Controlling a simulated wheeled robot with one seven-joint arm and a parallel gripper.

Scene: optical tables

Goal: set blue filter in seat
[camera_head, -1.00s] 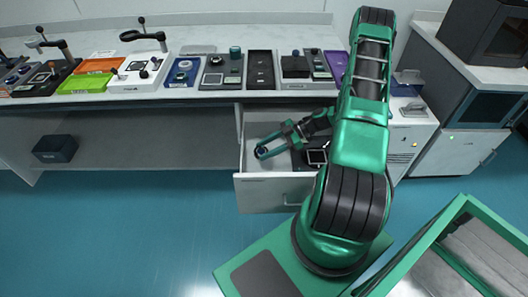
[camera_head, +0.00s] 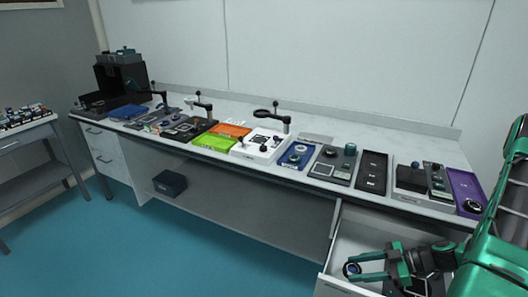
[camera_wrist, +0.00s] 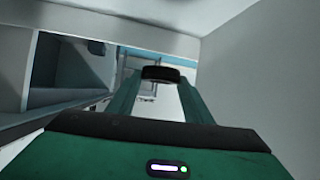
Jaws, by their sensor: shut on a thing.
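My gripper (camera_head: 357,267) is shut on a small round black-rimmed piece with a bluish dark centre, which looks like the blue filter (camera_head: 352,269). The gripper is at the open drawer (camera_head: 345,238), and I cannot tell how far above its floor. In the wrist view the held piece is a dark block (camera_wrist: 160,73) between the two green fingers. I cannot tell for sure which fixture is the seat. A blue tray (camera_head: 284,163) with a round ring mount stands on the bench, beside a dark grey plate (camera_head: 322,170) with round fittings.
The bench also holds a white plate (camera_head: 245,150), orange (camera_head: 231,130) and green (camera_head: 213,142) trays, a black tray (camera_head: 371,173) and a purple tray (camera_head: 466,186). Posts with arms rise behind some of them. A dark box (camera_head: 169,183) is on the lower shelf. A side table (camera_head: 32,138) stands left.

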